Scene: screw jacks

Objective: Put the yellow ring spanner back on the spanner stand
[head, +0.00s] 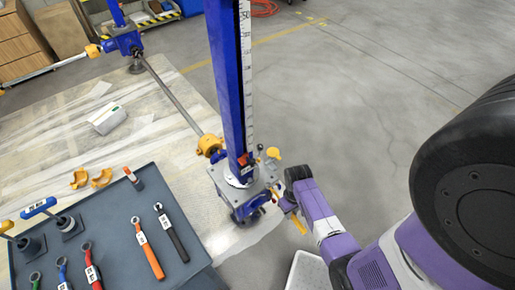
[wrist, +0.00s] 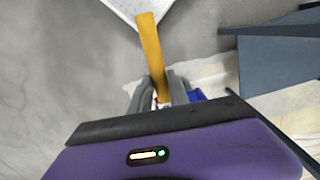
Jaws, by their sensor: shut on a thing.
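In the wrist view my gripper (wrist: 162,97) is shut on the yellow ring spanner (wrist: 150,45), whose flat yellow shank points away from the jaws. Its ring end is not clear. In the head view my gripper (head: 291,208) is low beside the screw jack base, with a bit of yellow showing below it. Several spanners, including a red one (head: 93,272), an orange one (head: 150,249) and a black one (head: 171,234), sit in a row on the grey-blue bench (head: 125,225), apart from my gripper. A wider gap lies between red and orange. I cannot make out a separate spanner stand.
The screw jack's tall blue column (head: 225,90) rises between the bench and my arm. A shaft (head: 178,95) links it to another jack (head: 122,42). A white tray (head: 308,272) is below my arm. Blue and yellow handled tools stand at the bench's left. Open floor lies right.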

